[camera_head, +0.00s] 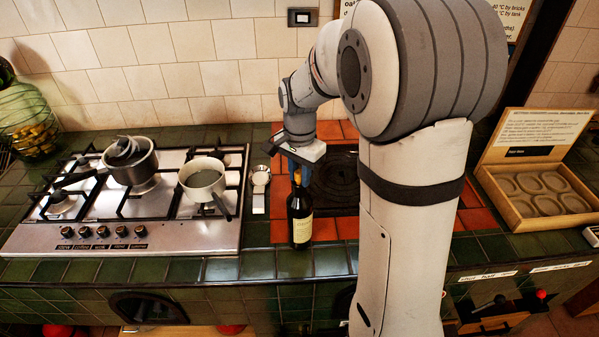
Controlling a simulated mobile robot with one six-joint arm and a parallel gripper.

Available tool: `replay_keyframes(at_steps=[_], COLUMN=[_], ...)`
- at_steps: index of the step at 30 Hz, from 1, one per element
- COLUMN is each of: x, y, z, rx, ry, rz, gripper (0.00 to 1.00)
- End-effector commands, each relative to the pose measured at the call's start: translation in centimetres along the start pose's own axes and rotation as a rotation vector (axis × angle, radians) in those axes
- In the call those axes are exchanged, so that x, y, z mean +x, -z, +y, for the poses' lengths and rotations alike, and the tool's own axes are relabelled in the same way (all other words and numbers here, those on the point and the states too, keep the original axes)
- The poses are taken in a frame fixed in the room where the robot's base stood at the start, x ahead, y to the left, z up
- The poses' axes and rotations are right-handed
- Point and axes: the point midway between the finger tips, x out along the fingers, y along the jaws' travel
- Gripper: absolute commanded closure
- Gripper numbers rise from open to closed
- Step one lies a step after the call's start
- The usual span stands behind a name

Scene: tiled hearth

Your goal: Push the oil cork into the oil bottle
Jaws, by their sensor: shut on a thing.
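The oil bottle (300,220), dark glass with a pale label, stands upright near the front edge of the tiled counter. My gripper (298,178) points down right over the bottle's neck. It is shut on a small orange-tan piece that looks like the oil cork (297,176).
A steel gas hob (165,237) with a saucepan (131,160) and a cream pot (203,178) lies to the left. A small scale (259,190) sits between hob and bottle. A dark round hotplate (334,182) lies behind. An open wooden box (540,200) stands right.

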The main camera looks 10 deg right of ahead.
Motion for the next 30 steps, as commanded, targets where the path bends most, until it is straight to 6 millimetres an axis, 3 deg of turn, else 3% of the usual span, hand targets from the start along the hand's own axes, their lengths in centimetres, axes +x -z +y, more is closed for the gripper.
replay_keyframes(at_steps=[13,30], x=[0.0,-1.6], y=[0.0,0.1], z=[0.0,-0.1], rx=[0.0,0.0], ry=[0.0,0.0], rz=[0.0,0.0], gripper=[0.98,0.98])
